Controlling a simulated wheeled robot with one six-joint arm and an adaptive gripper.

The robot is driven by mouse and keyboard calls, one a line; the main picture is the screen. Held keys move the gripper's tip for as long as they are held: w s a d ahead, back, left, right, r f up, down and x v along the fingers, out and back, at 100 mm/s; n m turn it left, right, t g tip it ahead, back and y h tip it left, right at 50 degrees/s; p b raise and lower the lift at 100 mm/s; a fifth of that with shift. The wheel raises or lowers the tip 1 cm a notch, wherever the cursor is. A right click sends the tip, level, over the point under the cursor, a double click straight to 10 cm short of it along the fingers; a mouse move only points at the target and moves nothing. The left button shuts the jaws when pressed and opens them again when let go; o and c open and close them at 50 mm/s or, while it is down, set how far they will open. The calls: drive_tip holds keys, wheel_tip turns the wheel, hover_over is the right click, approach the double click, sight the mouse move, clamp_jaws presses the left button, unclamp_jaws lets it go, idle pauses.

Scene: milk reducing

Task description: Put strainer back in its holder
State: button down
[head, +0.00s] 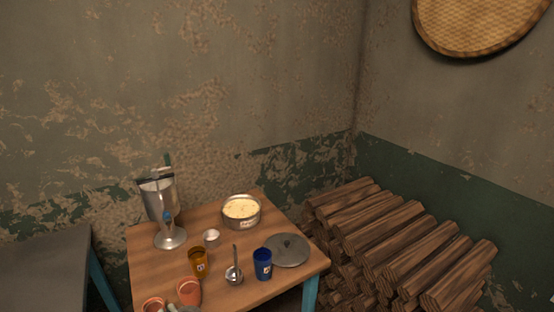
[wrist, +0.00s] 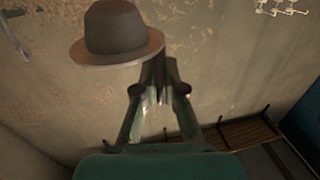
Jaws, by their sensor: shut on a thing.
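In the wrist view my green gripper (wrist: 161,95) has its fingers close together at the rim of a grey, hat-shaped metal piece (wrist: 115,30). This domed piece with a wide brim may be the strainer; no mesh can be made out. It is held clear of other things, in front of a wall. In the head view neither my gripper nor this piece can be made out clearly. A small round metal piece with an upright handle (head: 234,274) stands on the wooden table (head: 222,262); I cannot tell whether it is the holder.
The table also bears a tall metal vessel on a foot (head: 162,205), a pot of pale food (head: 241,211), a flat grey lid (head: 287,250), an amber cup (head: 200,263), a blue cup (head: 263,264) and clay cups (head: 189,292). Stacked logs (head: 395,240) lie right.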

drive_tip(key=w+d+f+m+t+h, duration=0.2)
drive_tip(key=w+d+f+h, duration=0.15)
drive_tip(key=d+f, duration=0.6)
drive_tip(key=w+d+f+m+t+h, duration=0.1)
drive_tip(key=w+d+f+m+h, duration=0.15)
drive_tip(key=w+d+f, duration=0.45)
drive_tip(key=s+d+f+m+h, duration=0.2)
drive_tip(key=d+f, duration=0.6)
drive_tip(key=d, duration=0.4)
drive_tip(key=s+d+f+m+t+h, duration=0.1)
drive_tip(key=s+d+f+m+h, duration=0.1)
drive_tip(key=s+d+f+h, duration=0.2)
drive_tip(key=s+d+f, duration=0.3)
drive_tip(key=d+f, duration=0.2)
drive_tip(key=d, duration=0.3)
drive_tip(key=shift+f+t, duration=0.3)
